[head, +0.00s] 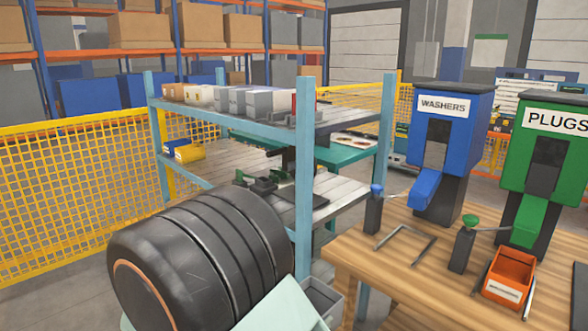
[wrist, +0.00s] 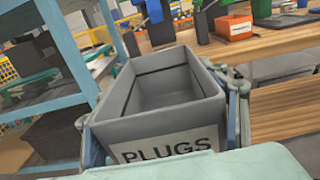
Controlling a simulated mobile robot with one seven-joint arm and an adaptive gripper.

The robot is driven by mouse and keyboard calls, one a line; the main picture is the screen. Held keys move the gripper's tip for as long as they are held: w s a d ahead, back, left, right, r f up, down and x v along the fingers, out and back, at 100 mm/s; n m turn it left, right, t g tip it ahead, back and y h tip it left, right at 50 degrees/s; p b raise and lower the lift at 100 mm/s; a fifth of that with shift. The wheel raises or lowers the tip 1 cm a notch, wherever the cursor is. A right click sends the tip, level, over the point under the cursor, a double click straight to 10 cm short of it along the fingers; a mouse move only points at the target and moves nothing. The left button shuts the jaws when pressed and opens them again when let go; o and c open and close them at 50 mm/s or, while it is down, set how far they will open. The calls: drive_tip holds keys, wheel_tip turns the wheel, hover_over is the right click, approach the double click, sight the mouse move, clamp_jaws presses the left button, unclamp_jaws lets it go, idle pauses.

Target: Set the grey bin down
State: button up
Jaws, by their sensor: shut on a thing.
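The grey bin (wrist: 165,130) fills the middle of the wrist view, its front label reading PLUGS. It looks empty inside. My gripper (wrist: 163,112) is shut on it, with a finger along its left side and one along its right. In the head view the bin (head: 325,296) shows only in part, low between the shelf post and the wooden bench; my pale arm hides the rest. The bin is below the height of the bench top there. I see no surface touching its underside.
The wooden bench (head: 385,258) carries a blue WASHERS dispenser (head: 440,150), a green PLUGS dispenser (head: 548,165) and an orange bin (head: 509,277). A blue shelf rack (head: 305,190) stands left of it. A large black ribbed cylinder (head: 205,260) fills the lower left.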

drive_tip(key=w+d+f+m+g+h, duration=0.1)
drive_tip(key=w+d+f, duration=0.1)
drive_tip(key=w+d, duration=0.3)
drive_tip(key=w+d+f+g, duration=0.1)
drive_tip(key=w+d+f, duration=0.15)
drive_tip(key=d, duration=0.55)
wheel_tip(320, 180, up, 18)
drive_tip(key=p, duration=2.4)
drive_tip(key=shift+a+r, duration=0.15)
drive_tip(key=shift+a, duration=0.25)
drive_tip(key=shift+w+d+r+n+t+y, duration=0.15)
drive_tip(key=shift+n+t+y, duration=0.35)
drive_tip(key=shift+t, duration=0.25)
drive_tip(key=shift+w+d+r+n+t+y, duration=0.15)
drive_tip(key=shift+n+t+y, duration=0.3)
drive_tip(key=shift+t, duration=0.3)
drive_tip(key=shift+c, duration=0.2)
drive_tip(key=y, duration=0.1)
drive_tip(key=n+t+y, duration=0.2)
drive_tip(key=shift+s+a+f+n+y, duration=0.2)
drive_tip(key=shift+a+f+n+y, duration=0.05)
drive_tip(key=shift+a+f, duration=0.05)
drive_tip(key=shift+w+a, duration=0.1)
